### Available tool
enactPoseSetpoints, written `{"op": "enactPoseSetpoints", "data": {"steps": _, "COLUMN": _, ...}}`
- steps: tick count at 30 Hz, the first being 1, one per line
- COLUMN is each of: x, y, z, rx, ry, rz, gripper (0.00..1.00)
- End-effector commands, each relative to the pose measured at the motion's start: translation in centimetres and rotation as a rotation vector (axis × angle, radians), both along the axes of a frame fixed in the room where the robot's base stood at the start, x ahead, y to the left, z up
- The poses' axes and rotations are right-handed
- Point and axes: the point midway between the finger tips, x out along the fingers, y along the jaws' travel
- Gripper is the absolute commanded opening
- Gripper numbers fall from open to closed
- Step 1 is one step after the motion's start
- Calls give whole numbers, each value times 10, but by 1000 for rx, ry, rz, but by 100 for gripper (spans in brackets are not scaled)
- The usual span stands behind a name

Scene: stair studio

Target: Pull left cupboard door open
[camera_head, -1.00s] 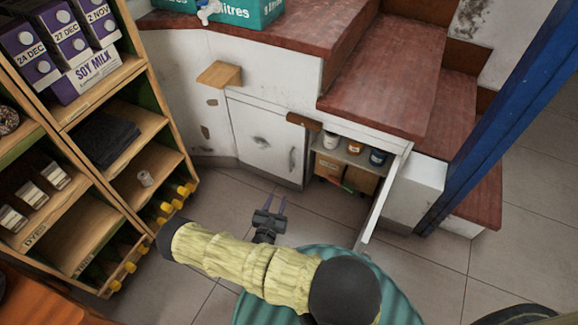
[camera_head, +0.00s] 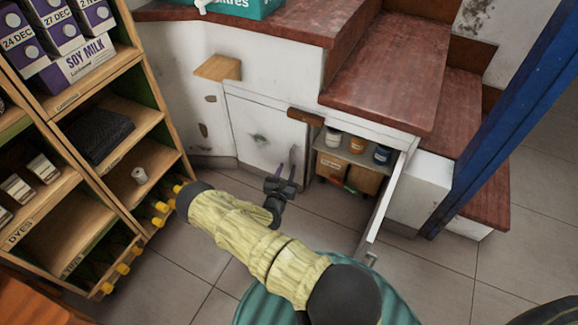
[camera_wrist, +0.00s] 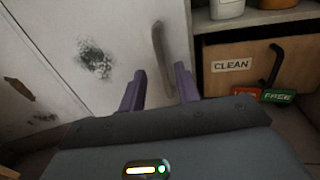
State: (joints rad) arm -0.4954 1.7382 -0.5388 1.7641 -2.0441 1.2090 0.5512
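The left cupboard door (camera_head: 258,135) is white and scuffed and looks shut under the stair unit. It also fills the left of the wrist view (camera_wrist: 60,60). Its vertical bar handle (camera_wrist: 162,55) is near the door's right edge, ahead of my fingertips. The handle stands just beyond the gap, apart from the fingers as far as I can tell.
The right cupboard door (camera_head: 385,200) stands open, showing jars (camera_head: 358,145) on a shelf and a box labelled CLEAN (camera_wrist: 240,66) below. A wooden shelf unit (camera_head: 150,150) stands at left. A blue post (camera_head: 510,110) is at right. Floor is clear before the left door.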

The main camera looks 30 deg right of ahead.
Motion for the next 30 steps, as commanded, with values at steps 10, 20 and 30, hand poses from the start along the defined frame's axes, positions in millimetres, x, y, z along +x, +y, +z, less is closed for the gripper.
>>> {"op": "enactPoseSetpoints", "data": {"steps": 10, "x": 30, "y": -30, "z": -1, "rx": -1, "ry": 0, "rz": -5, "gripper": 32}}
{"op": "enactPoseSetpoints", "data": {"steps": 20, "x": 31, "y": -27, "z": 0, "rx": -1, "ry": 0, "rz": 0, "gripper": 21}}
{"op": "enactPoseSetpoints", "data": {"steps": 30, "x": 31, "y": -27, "z": 0, "rx": -1, "ry": 1, "rz": 0, "gripper": 0}}
